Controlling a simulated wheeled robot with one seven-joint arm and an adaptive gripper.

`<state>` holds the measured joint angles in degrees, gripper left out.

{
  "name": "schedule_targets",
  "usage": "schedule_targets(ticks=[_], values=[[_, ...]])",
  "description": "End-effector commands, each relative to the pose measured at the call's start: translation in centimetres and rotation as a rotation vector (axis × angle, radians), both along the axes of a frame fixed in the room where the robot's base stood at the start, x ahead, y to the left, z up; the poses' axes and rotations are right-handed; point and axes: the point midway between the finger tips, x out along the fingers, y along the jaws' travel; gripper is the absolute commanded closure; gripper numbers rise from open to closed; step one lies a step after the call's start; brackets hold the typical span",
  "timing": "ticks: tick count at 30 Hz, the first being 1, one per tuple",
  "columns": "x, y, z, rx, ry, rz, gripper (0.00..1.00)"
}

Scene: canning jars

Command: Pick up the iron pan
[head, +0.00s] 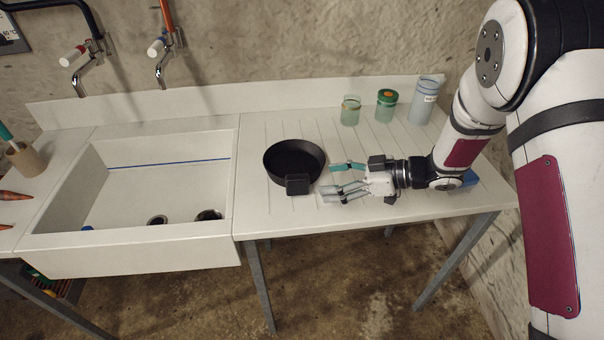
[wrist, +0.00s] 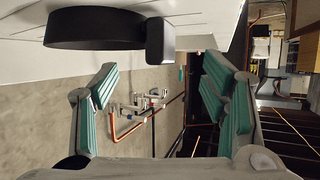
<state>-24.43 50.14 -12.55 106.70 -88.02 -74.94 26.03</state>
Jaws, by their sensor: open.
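The iron pan (head: 294,158) is black and round and sits upright on the white drainboard, right of the sink. Its short, blocky handle (head: 298,184) points toward the front edge. My gripper (head: 334,180) is open and empty just right of the pan, with its fingers pointing left toward the handle. In the wrist view the pan (wrist: 95,28) shows at the top and its handle (wrist: 160,41) lies ahead of the gap between the open fingers (wrist: 160,90). The fingers appear apart from the handle.
A white sink (head: 150,185) lies left of the pan. Glass jars (head: 350,110) with green and blue tones stand at the back right of the drainboard (head: 258,215). A blue item (head: 470,179) is partly hidden behind my arm. The drainboard's front edge is close to my gripper.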

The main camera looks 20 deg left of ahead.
Motion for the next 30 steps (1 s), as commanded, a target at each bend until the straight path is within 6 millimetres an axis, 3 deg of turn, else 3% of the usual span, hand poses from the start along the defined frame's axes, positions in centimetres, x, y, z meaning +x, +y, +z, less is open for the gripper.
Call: schedule_targets(ticks=[9,19,30], values=[[-0.8,5.1,-2.1,-0.002,-0.001,0.0,0.33],[-1.0,6.9,-2.8,-0.001,-0.001,-0.001,0.33],[-1.5,11.0,-4.5,-0.001,-0.002,-0.002,0.33]])
